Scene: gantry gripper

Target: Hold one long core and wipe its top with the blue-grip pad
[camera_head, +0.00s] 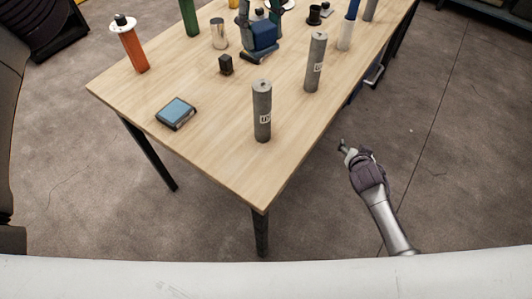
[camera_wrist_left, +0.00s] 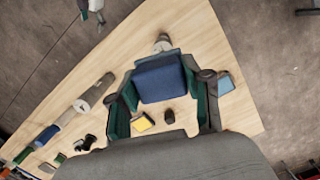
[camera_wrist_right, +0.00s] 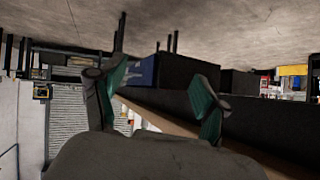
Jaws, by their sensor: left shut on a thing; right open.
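My left gripper (camera_head: 259,48) is shut on the blue-grip pad (camera_head: 263,34), over the far part of the table. In the left wrist view the blue block of the pad (camera_wrist_left: 160,80) sits between the green-lined fingers. I cannot tell whether its underside touches anything. One long grey core (camera_head: 262,112) stands upright near the table's front corner; a second long core (camera_head: 315,64) stands behind it to the right. Both are apart from the grippers. My right gripper (camera_head: 343,146) is open and empty, off the table's right edge. In the right wrist view its fingers (camera_wrist_right: 155,95) are spread.
On the wooden table (camera_head: 210,150) are a light-blue-topped box (camera_head: 177,112), a small black block (camera_head: 226,65), a metal can (camera_head: 218,34), an orange cylinder (camera_head: 132,48) and a green cylinder (camera_head: 189,18). The front left surface is mostly clear.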

